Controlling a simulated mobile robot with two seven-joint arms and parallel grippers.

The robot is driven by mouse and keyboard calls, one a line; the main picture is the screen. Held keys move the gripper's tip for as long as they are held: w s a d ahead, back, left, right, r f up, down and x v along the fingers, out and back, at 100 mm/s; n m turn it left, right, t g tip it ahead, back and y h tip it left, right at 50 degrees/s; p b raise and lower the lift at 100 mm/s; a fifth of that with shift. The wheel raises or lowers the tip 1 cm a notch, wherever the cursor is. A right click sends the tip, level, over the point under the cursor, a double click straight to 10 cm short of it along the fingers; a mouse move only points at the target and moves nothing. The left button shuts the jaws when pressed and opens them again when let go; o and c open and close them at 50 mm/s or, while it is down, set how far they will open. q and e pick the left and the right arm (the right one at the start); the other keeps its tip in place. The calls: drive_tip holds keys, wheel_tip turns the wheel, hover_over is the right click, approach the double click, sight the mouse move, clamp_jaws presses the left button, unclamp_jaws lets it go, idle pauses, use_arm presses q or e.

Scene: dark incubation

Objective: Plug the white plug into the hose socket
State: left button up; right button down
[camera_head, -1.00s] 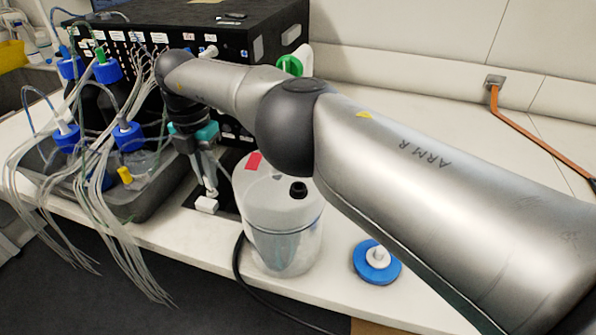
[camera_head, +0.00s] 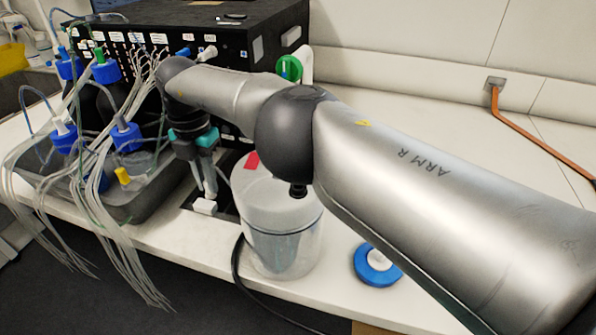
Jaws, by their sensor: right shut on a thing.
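My right gripper (camera_head: 210,192) points down at the bench's front edge, between the grey tray and the clear canister. Its fingers are shut on a small white piece, which seems to be the white plug (camera_head: 205,207). The plug is at the fingertips, low over a dark patch of the bench; I cannot tell whether it touches the surface. The hose socket is not clearly identifiable. A black fitting (camera_head: 299,190) stands on the canister lid, partly hidden by my right arm. My left gripper is not in view.
The clear canister (camera_head: 282,245) with a red label stands just right of the gripper. A grey tray (camera_head: 150,200) with blue-capped bottles and loose tubes is at left. A black box (camera_head: 215,35) stands behind. A blue ring (camera_head: 377,266) lies at front right.

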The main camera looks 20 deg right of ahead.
drive_tip(key=c, duration=0.8)
unclamp_jaws()
drive_tip(key=shift+o, duration=0.2)
wheel_tip(320, 180, up, 15)
drive_tip(key=p, duration=0.3)
drive_tip(key=shift+r+p, duration=0.15)
drive_tip(key=shift+p, duration=0.15)
drive_tip(key=shift+s, duration=0.1)
